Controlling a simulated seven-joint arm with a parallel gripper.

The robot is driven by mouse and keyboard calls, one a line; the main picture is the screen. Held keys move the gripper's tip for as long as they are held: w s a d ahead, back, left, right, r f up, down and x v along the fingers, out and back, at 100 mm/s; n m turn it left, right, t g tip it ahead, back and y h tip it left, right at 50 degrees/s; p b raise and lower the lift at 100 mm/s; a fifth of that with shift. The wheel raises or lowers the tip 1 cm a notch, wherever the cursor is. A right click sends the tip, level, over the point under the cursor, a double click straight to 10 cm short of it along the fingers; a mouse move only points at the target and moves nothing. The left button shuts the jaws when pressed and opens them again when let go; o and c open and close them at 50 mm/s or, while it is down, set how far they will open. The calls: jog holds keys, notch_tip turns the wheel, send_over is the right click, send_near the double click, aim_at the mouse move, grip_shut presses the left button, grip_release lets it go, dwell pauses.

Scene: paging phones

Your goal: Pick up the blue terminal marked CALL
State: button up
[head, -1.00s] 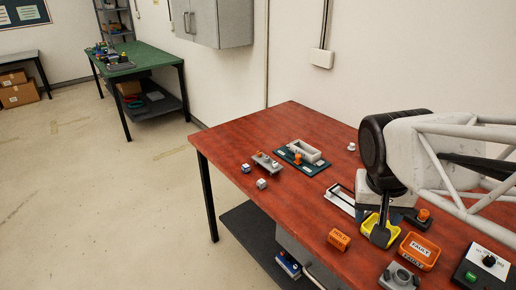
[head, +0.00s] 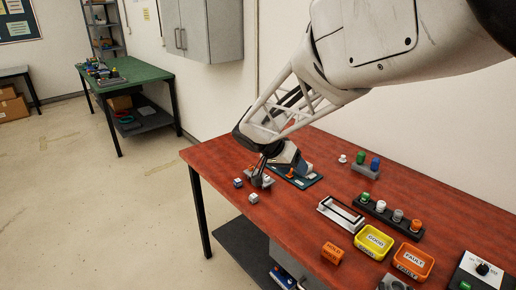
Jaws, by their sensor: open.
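I cannot read the word CALL on anything. A blue cylinder (head: 375,164) stands in a grey holder at the back, beside a green one. My gripper (head: 262,181) is open and low over the left part of the table, just right of the blue-and-white cube. It hides most of the small grey stand there and part of the dark green board (head: 308,182). Whether it touches anything is hidden.
A dark rack (head: 376,208) holds several knobs. A yellow GOOD tray (head: 374,241), an orange FAULT tray (head: 411,261) and an orange HOLD block (head: 332,252) sit at the front right. A pale frame (head: 340,214) lies mid-table. The red table (head: 290,222) is bare left of it.

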jog(key=w+a+f+m+t+h, duration=0.2)
jog(key=w+a+f, duration=0.6)
jog(key=a, duration=0.4)
jog(key=m+t, duration=0.1)
jog(key=t, duration=0.4)
send_near(237, 181)
jog(key=w, duration=0.2)
jog(key=shift+s+d+f+h, duration=0.15)
jog(key=shift+d+f+h, duration=0.15)
jog(key=shift+f+h, duration=0.1)
jog(key=shift+g, duration=0.3)
jog(key=shift+x, duration=1.35)
jog(key=shift+x, duration=2.55)
